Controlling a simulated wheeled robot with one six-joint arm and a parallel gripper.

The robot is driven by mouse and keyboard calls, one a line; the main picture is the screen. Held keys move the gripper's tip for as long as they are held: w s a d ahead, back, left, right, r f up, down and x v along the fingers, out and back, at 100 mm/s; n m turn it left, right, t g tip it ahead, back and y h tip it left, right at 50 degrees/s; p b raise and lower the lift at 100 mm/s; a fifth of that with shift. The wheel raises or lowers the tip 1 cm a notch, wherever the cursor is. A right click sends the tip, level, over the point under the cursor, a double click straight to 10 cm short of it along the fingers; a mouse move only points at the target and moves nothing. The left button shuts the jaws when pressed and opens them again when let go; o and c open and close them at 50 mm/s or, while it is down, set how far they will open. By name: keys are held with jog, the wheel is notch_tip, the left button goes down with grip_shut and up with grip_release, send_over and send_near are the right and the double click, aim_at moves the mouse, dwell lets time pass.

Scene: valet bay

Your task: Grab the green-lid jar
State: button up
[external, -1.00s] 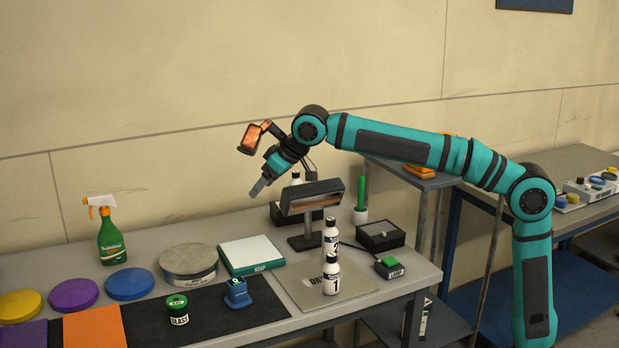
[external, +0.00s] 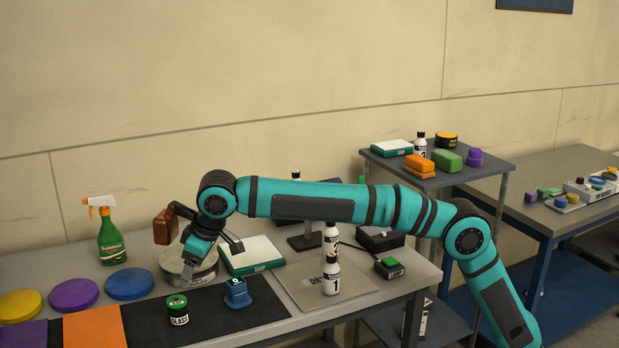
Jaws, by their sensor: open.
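The green-lid jar (external: 178,309) is a small dark jar with a green lid and a white "GLASS" label. It stands upright on the black mat (external: 205,318) near the front of the bench. My gripper (external: 187,277) is open and points down, above and slightly behind the jar in the picture. It overlaps the round grey tin in this view. The gap between the fingertips and the jar is hard to judge, and the fingers look small and partly merged.
A blue block-like item (external: 237,294) stands right of the jar. The round grey tin (external: 205,274) and a white-topped box (external: 252,254) are behind. Yellow (external: 20,305), purple (external: 74,294) and blue (external: 130,284) discs and a green spray bottle (external: 111,240) are left. Two white bottles (external: 331,277) stand right.

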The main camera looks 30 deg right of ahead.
aim_at(180, 301)
jog(key=x, duration=1.2)
jog(key=shift+s+a, duration=0.25)
jog(key=shift+a, duration=0.15)
jog(key=shift+w+a+f, duration=0.15)
jog(key=shift+f, duration=0.35)
jog(key=c, duration=1)
jog(key=shift+c, duration=0.2)
